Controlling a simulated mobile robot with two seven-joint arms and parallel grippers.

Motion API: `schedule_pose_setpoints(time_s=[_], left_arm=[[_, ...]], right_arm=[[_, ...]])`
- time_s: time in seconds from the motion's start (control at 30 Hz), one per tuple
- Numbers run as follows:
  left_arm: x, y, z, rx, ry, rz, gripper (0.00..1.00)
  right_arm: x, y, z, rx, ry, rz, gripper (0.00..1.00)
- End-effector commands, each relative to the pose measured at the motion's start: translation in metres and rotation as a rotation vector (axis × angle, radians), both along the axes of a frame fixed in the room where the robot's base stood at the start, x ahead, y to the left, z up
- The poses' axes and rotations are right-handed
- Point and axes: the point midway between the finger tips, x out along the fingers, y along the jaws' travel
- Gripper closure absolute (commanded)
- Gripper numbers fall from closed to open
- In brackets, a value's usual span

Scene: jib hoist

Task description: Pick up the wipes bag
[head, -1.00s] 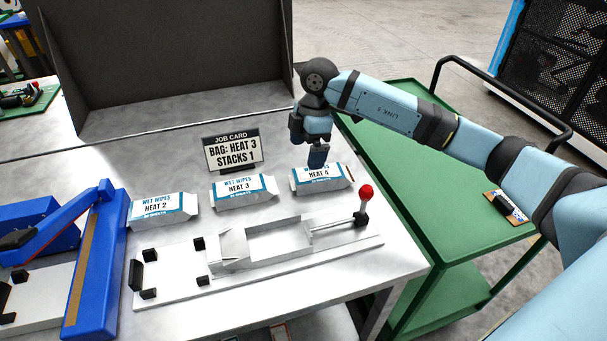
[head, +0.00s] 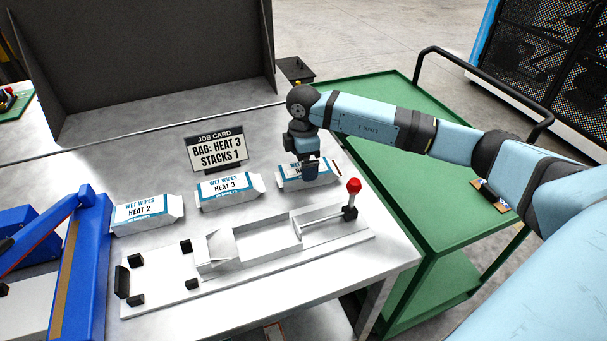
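Three white and blue wet wipes bags lie in a row on the steel table: heat 2 (head: 147,214), heat 3 (head: 229,191) and heat 4 (head: 323,178). The job card (head: 216,150) behind them reads "BAG: HEAT 3" and "STACKS 1". My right gripper (head: 311,173) points down at the heat 4 bag and covers part of its label. I cannot tell whether it touches the bag, or whether the fingers are open or shut. My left gripper is not in view.
In front of the bags is a metal fixture (head: 265,238) with a tray and a red-knobbed lever (head: 353,187). A blue sealer-like device (head: 82,265) stands at left. A dark panel (head: 150,60) stands behind. A green cart (head: 425,205) stands at right.

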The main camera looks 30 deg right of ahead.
Motion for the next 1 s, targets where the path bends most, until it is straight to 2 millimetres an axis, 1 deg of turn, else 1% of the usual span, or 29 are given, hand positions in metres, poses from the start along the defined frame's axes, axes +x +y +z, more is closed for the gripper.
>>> schedule_pose_setpoints(time_s=[0.03, 0.1, 0.2, 0.4, 0.43, 0.47, 0.5, 0.57, 0.6, 0.63, 0.67, 1.0], left_arm=[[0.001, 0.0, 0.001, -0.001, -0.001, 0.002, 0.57], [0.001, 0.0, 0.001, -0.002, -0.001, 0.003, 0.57], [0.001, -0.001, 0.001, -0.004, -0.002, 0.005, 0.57], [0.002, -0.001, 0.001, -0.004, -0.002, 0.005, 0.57], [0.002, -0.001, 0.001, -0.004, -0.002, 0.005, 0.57], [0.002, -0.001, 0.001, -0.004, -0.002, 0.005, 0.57], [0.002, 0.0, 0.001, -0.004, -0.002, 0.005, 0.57], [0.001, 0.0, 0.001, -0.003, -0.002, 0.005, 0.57], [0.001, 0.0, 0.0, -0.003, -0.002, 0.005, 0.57], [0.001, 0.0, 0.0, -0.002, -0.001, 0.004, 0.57], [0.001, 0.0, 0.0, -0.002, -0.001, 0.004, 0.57], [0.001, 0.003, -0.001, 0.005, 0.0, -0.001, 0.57]], right_arm=[[-0.001, 0.001, -0.009, 0.0, 0.003, 0.0, 0.02], [-0.001, 0.001, -0.02, 0.002, 0.002, 0.0, 0.02], [-0.001, 0.001, -0.031, 0.002, 0.0, -0.001, 0.02], [-0.001, 0.001, -0.032, 0.002, -0.002, 0.0, 0.02], [-0.001, 0.001, -0.032, 0.002, -0.002, 0.0, 0.04], [-0.001, 0.001, -0.032, 0.002, -0.002, 0.0, 0.11], [-0.001, 0.001, -0.032, 0.002, -0.002, 0.0, 0.2], [-0.001, 0.001, -0.032, 0.002, -0.002, 0.0, 0.34], [-0.001, 0.001, -0.032, 0.002, -0.002, 0.0, 0.44], [-0.001, 0.001, -0.032, 0.002, -0.002, 0.0, 0.5], [-0.001, 0.001, -0.032, 0.002, -0.002, 0.0, 0.54], [-0.001, 0.001, -0.029, 0.003, -0.002, 0.0, 0.55]])
